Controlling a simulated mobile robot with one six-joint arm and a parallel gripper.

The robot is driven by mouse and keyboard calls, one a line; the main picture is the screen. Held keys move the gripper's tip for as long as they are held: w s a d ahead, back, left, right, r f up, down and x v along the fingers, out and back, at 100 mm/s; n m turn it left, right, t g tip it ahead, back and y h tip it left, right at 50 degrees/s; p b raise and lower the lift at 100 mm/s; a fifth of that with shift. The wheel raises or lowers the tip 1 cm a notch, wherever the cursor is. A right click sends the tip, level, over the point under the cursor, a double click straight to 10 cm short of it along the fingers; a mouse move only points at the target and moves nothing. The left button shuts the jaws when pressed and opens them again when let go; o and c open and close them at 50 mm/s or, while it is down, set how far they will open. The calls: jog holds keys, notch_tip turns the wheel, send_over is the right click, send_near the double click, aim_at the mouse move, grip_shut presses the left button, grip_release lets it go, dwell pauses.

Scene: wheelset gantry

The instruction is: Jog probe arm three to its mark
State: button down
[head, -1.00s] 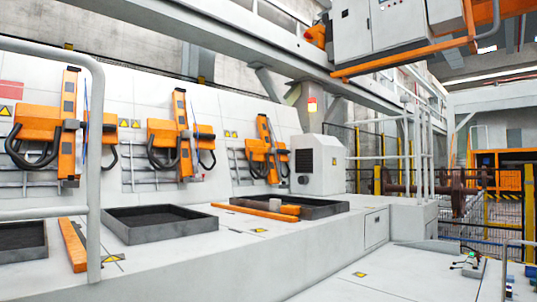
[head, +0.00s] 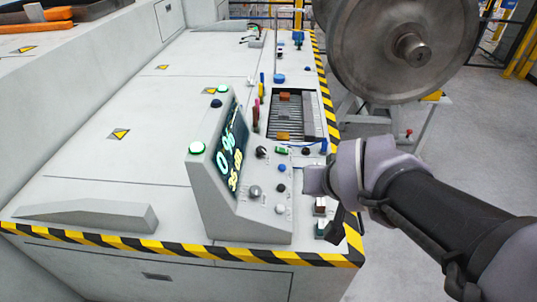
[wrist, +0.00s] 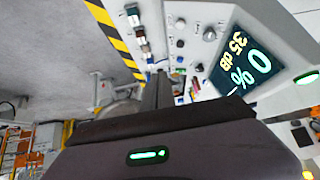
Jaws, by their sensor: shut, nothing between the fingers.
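The probe arms are out of view now. A grey control console (head: 237,190) carries a tilted screen (head: 231,152); in the wrist view the screen (wrist: 246,52) reads "0 %" and "35 dB". Knobs and buttons sit right of the screen, including a silver knob (head: 255,191) and a dark knob (head: 262,152). A panel with sliding orange-brown caps (head: 284,136) lies behind. My gripper (head: 337,224) is shut and empty near the console's right edge, beside small switch blocks (head: 320,206). In the wrist view my gripper (wrist: 157,88) points towards the controls; its tips are hard to make out.
Yellow-black tape (head: 180,248) edges the bench. A grey wedge-shaped block (head: 90,214) lies at front left. A large steel wheel (head: 395,45) stands behind my arm at the right. Bare floor (head: 460,150) lies right of the bench.

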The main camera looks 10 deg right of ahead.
jog(key=w+d+f+n+t+p, duration=0.25)
jog(key=w+d+n, duration=0.2)
jog(key=w, duration=0.75)
jog(key=w+a+f+n+y+p, duration=0.2)
jog(key=w+f+n+y, duration=0.2)
jog(key=f, duration=0.3)
jog(key=shift+w+a+f, duration=0.15)
jog(key=shift+w+f, duration=0.2)
jog(key=shift+w, duration=0.3)
jog(key=shift+t, duration=0.25)
jog(key=b, duration=0.7)
send_over(281, 188)
jog(key=s+d, duration=0.1)
jog(key=d, duration=0.2)
notch_tip(281, 188, down, 7)
jog(key=shift+d+r, duration=0.1)
jog(key=shift+r, duration=0.05)
jog(key=shift+a+f+b, duration=0.4)
jog(key=shift+f+b, duration=0.25)
jog(key=shift+b, duration=0.25)
jog(key=shift+f, duration=0.1)
jog(key=shift+w+a+f+b, duration=0.15)
jog(key=shift+f+b, duration=0.1)
jog(key=shift+b, duration=0.15)
